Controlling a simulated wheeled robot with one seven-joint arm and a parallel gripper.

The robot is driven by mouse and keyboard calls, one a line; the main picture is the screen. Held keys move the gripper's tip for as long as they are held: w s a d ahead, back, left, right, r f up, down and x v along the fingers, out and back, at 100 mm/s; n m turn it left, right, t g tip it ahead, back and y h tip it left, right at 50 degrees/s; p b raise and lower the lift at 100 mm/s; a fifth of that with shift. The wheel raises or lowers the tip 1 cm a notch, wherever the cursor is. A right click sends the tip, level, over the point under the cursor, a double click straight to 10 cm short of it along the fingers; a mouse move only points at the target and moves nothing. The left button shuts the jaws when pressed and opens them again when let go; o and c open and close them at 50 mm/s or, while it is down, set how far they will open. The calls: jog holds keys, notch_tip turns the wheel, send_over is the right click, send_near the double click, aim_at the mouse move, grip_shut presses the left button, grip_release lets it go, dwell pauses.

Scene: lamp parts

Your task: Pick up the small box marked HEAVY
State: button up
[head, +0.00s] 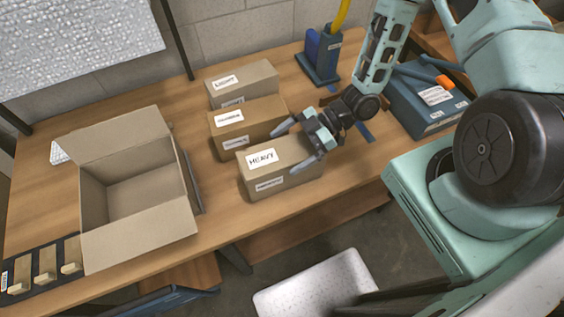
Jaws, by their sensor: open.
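The small box marked HEAVY (261,178) is a tan carton at the front of a row of three boxes on the wooden table. Its HEAVY label is on the top, and another label is on its front side. My gripper (298,145) is open, with its fingers over the right part of the box top. One finger is at the back edge and the other at the front right. I cannot tell whether the fingers touch the box. No object shows held between them.
Two similar boxes, one marked LIGHT (257,77) and one with an unclear label (262,106), stand just behind. A large open carton (137,250) is at left. A blue bin (441,124) and a blue stand (312,68) are at right and back. The table's front edge is close.

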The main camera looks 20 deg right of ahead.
jog(key=c, duration=1.8)
jog(key=shift+r, duration=0.1)
jog(key=shift+c, duration=0.7)
jog(key=shift+r, duration=0.1)
